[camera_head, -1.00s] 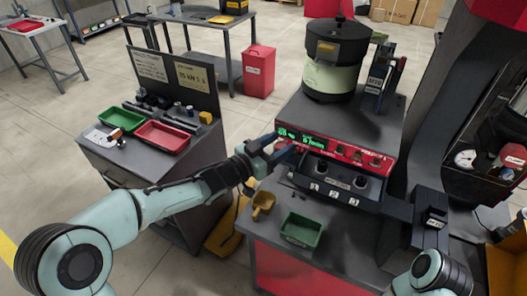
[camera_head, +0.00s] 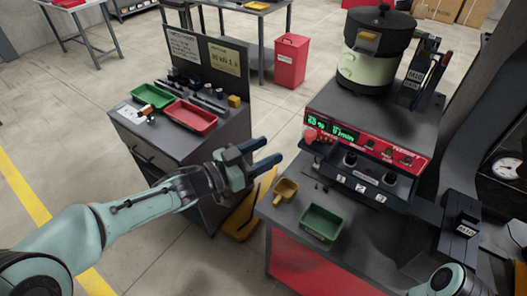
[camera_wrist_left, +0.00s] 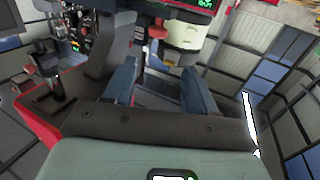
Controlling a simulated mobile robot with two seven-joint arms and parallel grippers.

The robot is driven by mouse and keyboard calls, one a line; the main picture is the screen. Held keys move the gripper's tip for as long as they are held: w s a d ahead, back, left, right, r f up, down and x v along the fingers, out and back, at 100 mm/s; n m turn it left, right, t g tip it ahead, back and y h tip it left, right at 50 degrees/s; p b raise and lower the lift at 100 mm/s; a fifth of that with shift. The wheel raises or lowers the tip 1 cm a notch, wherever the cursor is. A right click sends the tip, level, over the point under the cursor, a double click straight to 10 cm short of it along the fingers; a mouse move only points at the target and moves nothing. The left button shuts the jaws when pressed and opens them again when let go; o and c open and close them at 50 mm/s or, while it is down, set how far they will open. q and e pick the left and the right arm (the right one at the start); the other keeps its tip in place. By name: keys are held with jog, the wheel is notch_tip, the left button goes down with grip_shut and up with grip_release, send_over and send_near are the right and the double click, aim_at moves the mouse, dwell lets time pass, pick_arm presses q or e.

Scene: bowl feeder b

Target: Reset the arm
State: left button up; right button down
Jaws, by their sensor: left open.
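My left arm comes in from the left in the head view. Its gripper (camera_head: 274,152) is open and empty, in the air between the side cabinet and the feeder bench, left of the red control panel (camera_head: 365,143). In the left wrist view the two blue-grey fingers (camera_wrist_left: 160,88) stand wide apart with nothing between them. Part of my right arm (camera_head: 450,281) shows at the bottom right; I cannot see its gripper.
The bowl feeder (camera_head: 374,55) stands on the bench. A green tray (camera_head: 321,223) and a yellow scoop (camera_head: 286,190) lie at the bench front. The cabinet (camera_head: 165,150) holds green (camera_head: 152,96) and red (camera_head: 190,117) trays. A red bin (camera_head: 291,61) stands behind on open floor.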

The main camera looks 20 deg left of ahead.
pick_arm(q)
jog(key=f+n+g+y, duration=0.1)
jog(key=f+n+y, duration=0.1)
jog(key=f, duration=0.8)
jog(key=s+a+f+n+g+y, duration=0.1)
jog(key=f+n+y, duration=0.1)
jog(key=f, duration=0.9)
jog(key=a+f+n+g+y, duration=0.1)
jog(key=f+n, duration=0.3)
jog(key=f, duration=0.7)
jog(key=shift+s+a+n+g+y, duration=0.1)
jog(key=shift+s+n+g+y, duration=0.25)
jog(key=shift+g+y, duration=0.3)
jog(key=s+d+f+n+g+y, duration=0.15)
jog(key=s+f+g, duration=0.35)
jog(key=s+f, duration=0.8)
jog(key=s+d+f+n+g, duration=0.1)
jog(key=s+f+g, duration=0.1)
jog(key=s+f, duration=0.2)
jog(key=s+d+f+g, duration=0.1)
jog(key=s+f+g, duration=0.2)
jog(key=s, duration=0.7)
jog(key=shift+s+f+n+g, duration=0.3)
jog(key=shift+f+n+g, duration=0.05)
jog(key=shift+n, duration=0.05)
jog(key=shift+w, duration=0.1)
